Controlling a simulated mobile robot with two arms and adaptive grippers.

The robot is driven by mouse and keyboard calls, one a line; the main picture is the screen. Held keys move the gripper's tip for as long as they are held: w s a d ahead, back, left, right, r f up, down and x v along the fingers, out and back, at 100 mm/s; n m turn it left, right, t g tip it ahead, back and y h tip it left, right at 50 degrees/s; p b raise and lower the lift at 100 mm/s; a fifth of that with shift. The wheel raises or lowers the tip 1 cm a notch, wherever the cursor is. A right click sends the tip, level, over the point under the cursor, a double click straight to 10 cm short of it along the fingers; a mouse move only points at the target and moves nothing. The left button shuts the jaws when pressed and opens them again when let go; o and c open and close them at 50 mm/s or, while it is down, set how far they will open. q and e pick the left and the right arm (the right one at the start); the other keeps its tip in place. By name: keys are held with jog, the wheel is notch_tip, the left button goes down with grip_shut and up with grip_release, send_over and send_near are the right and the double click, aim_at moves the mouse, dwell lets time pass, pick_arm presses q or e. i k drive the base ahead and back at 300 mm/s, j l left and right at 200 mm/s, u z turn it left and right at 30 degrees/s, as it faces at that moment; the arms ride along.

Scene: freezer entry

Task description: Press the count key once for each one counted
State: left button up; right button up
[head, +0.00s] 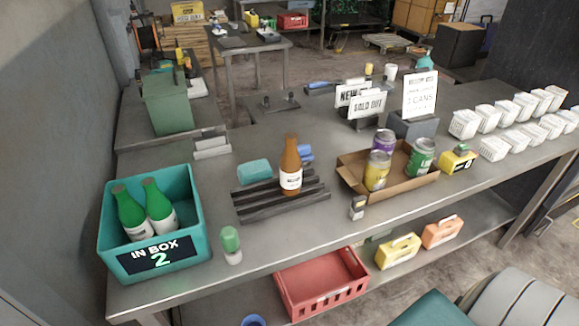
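A teal box (194,211) labelled "IN BOX 2" stands at the left front of the grey bench, with two green bottles (158,206) inside. An orange bottle (291,166) stands upright on a dark slatted rack (251,209) in the middle. A cardboard tray (411,190) to its right holds a purple can (384,140), a yellow can (377,172) and a green can (421,158). A small yellow block-shaped device (457,159) sits right of the tray. I cannot tell which thing is the count key. Neither gripper is in view.
A small green-capped bottle (231,244) and a small dark-and-pale item (357,208) stand near the front edge. Signs (419,94) and white baskets (493,147) occupy the back and right. A red crate (322,285) is below. The front strip between rack and edge is mostly clear.

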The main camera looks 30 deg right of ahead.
aim_at(462, 146)
jog(key=z, duration=2.15)
